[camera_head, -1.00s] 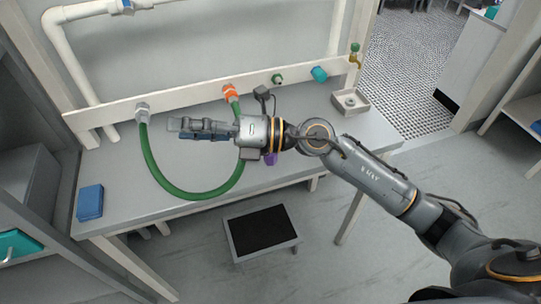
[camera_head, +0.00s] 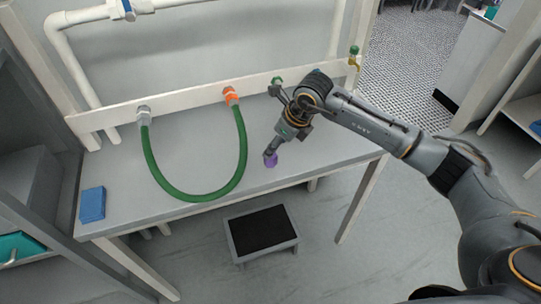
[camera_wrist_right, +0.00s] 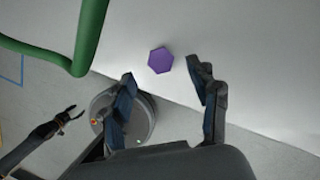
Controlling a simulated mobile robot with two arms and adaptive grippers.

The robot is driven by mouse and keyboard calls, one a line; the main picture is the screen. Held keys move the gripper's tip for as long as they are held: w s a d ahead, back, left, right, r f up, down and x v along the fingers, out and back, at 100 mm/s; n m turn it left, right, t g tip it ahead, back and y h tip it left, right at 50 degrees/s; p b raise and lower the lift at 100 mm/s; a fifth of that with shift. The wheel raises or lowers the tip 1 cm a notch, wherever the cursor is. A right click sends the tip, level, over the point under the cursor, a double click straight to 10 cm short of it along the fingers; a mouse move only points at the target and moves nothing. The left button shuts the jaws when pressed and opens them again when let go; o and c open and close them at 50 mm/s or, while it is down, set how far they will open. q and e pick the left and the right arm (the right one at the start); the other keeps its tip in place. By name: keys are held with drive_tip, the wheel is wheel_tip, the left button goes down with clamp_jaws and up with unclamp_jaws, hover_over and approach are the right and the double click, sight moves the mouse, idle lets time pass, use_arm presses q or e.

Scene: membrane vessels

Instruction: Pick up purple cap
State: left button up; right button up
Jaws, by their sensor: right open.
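The purple cap (camera_head: 270,160) lies on the grey bench top near its front edge. In the right wrist view the cap (camera_wrist_right: 160,60) looks hexagonal and lies just beyond the fingertips, between their lines. My right gripper (camera_head: 269,154) points down right at the cap and partly covers it in the head view. In the wrist view its fingers (camera_wrist_right: 163,76) are spread apart with nothing between them. My left gripper (camera_wrist_right: 72,113) shows small at the left of the wrist view, with its fingers apart and empty, away from the cap.
A green hose (camera_head: 190,198) loops over the bench (camera_head: 330,150) left of the cap, from a grey fitting (camera_head: 143,112) to an orange one (camera_head: 231,95). A blue block (camera_head: 92,204) sits at the left end. A black-topped step stool (camera_head: 262,232) stands on the floor.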

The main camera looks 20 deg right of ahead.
sight(271, 159)
drive_tip(key=shift+x, duration=0.75)
drive_tip(key=p+x, duration=0.2)
drive_tip(key=x, duration=0.2)
drive_tip(key=shift+w+a, duration=0.1)
drive_tip(key=shift+a, duration=0.05)
drive_tip(key=shift+w+a+f, duration=0.1)
drive_tip(key=shift+w+f, duration=0.1)
drive_tip(key=shift+f, duration=0.35)
drive_tip(key=c, duration=1.1)
